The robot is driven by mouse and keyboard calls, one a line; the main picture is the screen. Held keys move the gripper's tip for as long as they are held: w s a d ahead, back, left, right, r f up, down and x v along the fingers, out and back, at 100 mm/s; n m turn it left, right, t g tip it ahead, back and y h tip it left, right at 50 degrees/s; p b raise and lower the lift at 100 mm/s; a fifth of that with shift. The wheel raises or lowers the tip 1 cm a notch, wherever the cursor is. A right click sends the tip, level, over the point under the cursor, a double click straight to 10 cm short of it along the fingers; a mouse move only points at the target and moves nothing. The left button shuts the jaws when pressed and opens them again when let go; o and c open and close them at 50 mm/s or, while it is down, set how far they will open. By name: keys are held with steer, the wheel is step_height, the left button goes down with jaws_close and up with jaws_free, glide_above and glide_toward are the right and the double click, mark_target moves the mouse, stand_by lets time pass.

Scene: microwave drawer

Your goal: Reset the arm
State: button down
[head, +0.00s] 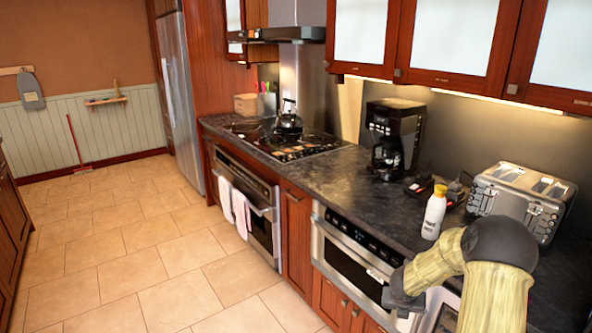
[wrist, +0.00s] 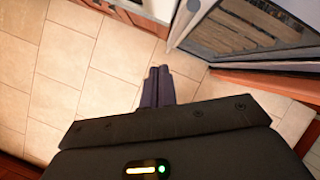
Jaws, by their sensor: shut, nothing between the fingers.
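My gripper (wrist: 157,72) shows in the wrist view with its two dark fingers together, shut and empty, above the tiled floor. In the head view the dark end of my arm (head: 402,290) is at the lower right, in front of the steel microwave front (head: 345,250) under the counter. It overlaps the right part of that front, and I cannot tell whether they touch. In the wrist view a grey-framed dark panel (wrist: 250,32) lies at the upper right, apart from the fingers.
The dark counter (head: 335,190) carries a white bottle (head: 434,212), a toaster (head: 520,200) and a coffee maker (head: 392,137). A kettle (head: 289,120) stands on the stove. Upper cabinets (head: 445,40) hang above. The tiled floor (head: 150,250) at the left is clear.

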steer(key=s+a+r+n+t+y+p, duration=0.1)
steer(key=s+a+r+n, duration=0.1)
steer(key=a+r+n, duration=0.65)
steer(key=s+a+r+n+t+y+p, duration=0.1)
steer(key=s+a+r+n+y+p, duration=0.3)
steer(key=n, duration=0.7)
steer(key=s+a+r+n+g+h, duration=0.1)
steer(key=s+a+r+n+g, duration=0.1)
steer(key=s+n, duration=0.7)
steer(key=s+a+r+n+g+h, duration=0.1)
steer(key=s+a+r+n, duration=0.3)
steer(key=s+n, duration=0.5)
steer(key=r+n, duration=0.1)
steer(key=n, duration=0.2)
steer(key=shift+r+g, duration=0.15)
steer(key=shift+g, duration=0.25)
steer(key=shift+s, duration=0.15)
